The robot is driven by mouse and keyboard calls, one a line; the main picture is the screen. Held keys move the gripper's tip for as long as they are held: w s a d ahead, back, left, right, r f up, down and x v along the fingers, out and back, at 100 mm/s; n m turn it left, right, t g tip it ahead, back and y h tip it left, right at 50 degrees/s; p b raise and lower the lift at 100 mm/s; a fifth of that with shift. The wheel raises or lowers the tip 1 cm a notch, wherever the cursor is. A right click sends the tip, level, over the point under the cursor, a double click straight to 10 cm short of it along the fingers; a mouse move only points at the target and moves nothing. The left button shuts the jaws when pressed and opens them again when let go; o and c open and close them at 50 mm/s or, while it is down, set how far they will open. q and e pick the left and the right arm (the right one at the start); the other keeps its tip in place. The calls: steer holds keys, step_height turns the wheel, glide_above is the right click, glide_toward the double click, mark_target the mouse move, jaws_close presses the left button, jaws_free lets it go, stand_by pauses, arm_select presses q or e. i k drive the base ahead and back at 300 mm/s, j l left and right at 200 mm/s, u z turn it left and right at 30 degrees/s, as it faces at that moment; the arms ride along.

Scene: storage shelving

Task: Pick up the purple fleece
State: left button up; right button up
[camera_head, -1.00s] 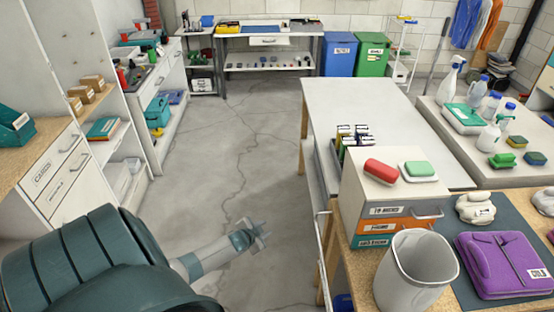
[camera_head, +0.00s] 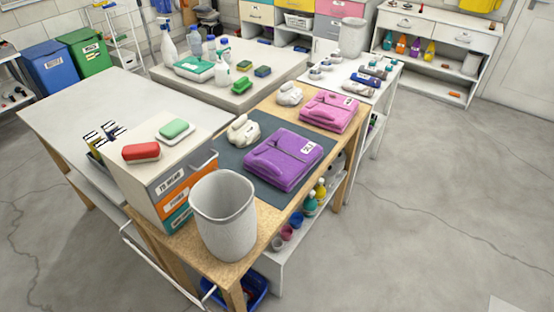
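The purple fleece (camera_head: 284,158) lies folded flat on a dark grey mat (camera_head: 238,162) on the wooden table, with a white label on its right part. A folded pink fleece (camera_head: 329,111) lies just behind it to the right, also labelled. Neither of my grippers shows in the view now, and nothing is touching the purple fleece.
A white bin (camera_head: 224,222) stands at the table's front, beside a drawer box (camera_head: 163,178) topped with a red and a green item. White rolled bundles (camera_head: 243,130) lie left of the fleece. Open concrete floor (camera_head: 430,190) lies to the right.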

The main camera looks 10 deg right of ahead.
mark_target(283, 166)
steer(key=i+l+u, duration=0.1)
steer(key=l, duration=0.5)
steer(key=i+l+u, duration=0.15)
steer(key=l, duration=0.45)
steer(key=i+l+u, duration=0.1)
steer(key=l, duration=0.5)
steer(key=i+l+u, duration=0.1)
steer(key=l, duration=0.5)
steer(key=i, duration=0.05)
